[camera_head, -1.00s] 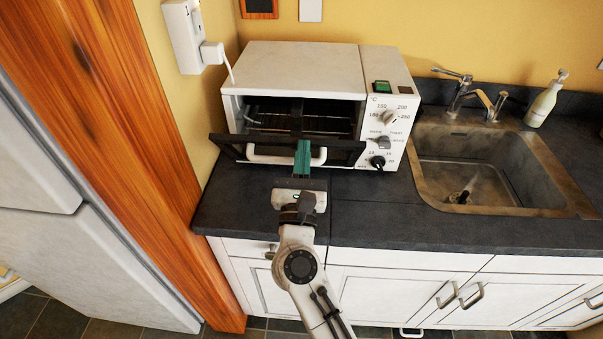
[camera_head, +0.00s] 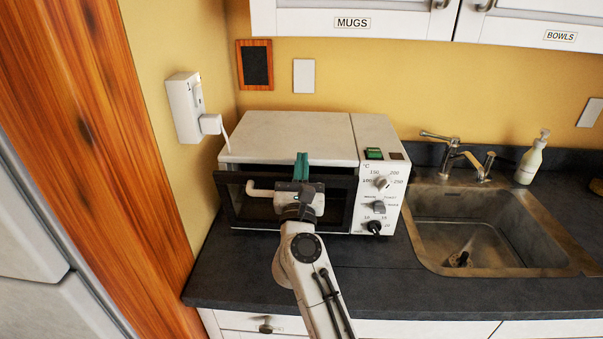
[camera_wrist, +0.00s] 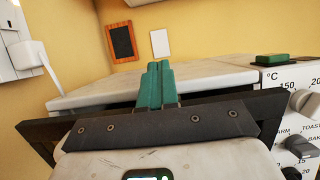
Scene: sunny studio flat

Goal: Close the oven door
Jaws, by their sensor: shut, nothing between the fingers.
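The white toaster oven (camera_head: 290,138) stands on the dark counter against the yellow wall. Its black-framed door (camera_head: 338,204) is swung up nearly upright, with a narrow dark gap along its top edge below the oven's roof. My gripper (camera_head: 302,160) has green fingers, which are shut and empty, at the door's top edge. In the wrist view my fingers (camera_wrist: 156,85) point over the top of the door (camera_wrist: 262,108) toward the oven's roof (camera_wrist: 190,80); I cannot tell whether they touch the door.
The control panel (camera_head: 380,190) with knobs is right of the door. A sink (camera_head: 480,225) with a faucet (camera_head: 455,155) and a soap bottle (camera_head: 532,160) lies further right. A wooden panel (camera_head: 110,130) and wall plug (camera_head: 195,110) are at left. The counter (camera_head: 400,290) in front is clear.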

